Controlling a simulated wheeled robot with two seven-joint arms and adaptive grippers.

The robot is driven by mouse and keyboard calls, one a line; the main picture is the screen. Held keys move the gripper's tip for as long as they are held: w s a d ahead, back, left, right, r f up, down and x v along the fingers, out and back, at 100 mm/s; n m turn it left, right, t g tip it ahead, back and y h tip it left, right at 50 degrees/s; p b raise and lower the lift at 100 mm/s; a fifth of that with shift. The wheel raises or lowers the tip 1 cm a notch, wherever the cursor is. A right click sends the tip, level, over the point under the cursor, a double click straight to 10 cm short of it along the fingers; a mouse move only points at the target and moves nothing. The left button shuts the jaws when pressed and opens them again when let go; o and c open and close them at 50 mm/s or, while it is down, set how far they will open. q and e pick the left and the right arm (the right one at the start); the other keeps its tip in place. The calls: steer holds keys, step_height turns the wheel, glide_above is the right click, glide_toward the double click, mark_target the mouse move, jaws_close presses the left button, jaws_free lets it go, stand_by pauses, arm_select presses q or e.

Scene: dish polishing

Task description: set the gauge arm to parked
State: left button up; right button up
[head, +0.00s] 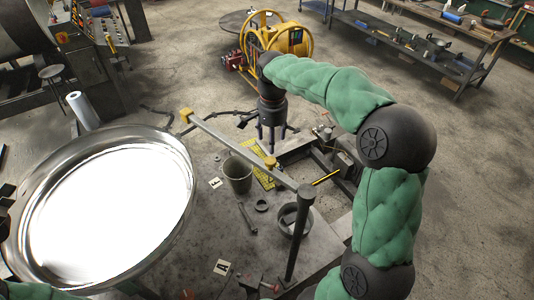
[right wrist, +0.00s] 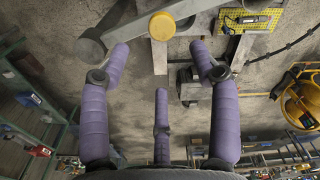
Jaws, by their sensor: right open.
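The gauge arm (head: 232,143) is a long grey bar. It runs from beside the dish's rim, at upper left, to an upright dark post (head: 296,235) at lower right in the head view. A yellow knob (head: 270,162) sits on the bar partway along, and a yellow block (head: 186,115) is at its far end. My right gripper (head: 272,142) is open and empty, near the knob and apart from it as far as I can see. In the right wrist view the knob (right wrist: 162,26) lies beyond the spread purple fingers (right wrist: 160,75).
A large shiny dish (head: 178,165) fills the left of the bench. A yellow wheeled machine (head: 275,35) stands behind on open floor.

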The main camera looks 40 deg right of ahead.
mark_target(270, 160)
step_height(270, 160, down, 9)
steer(key=shift+w+p, duration=0.1)
steer(key=shift+p, duration=0.5)
steer(key=shift+w+f, duration=0.15)
steer(key=shift+f, duration=0.2)
jaws_close()
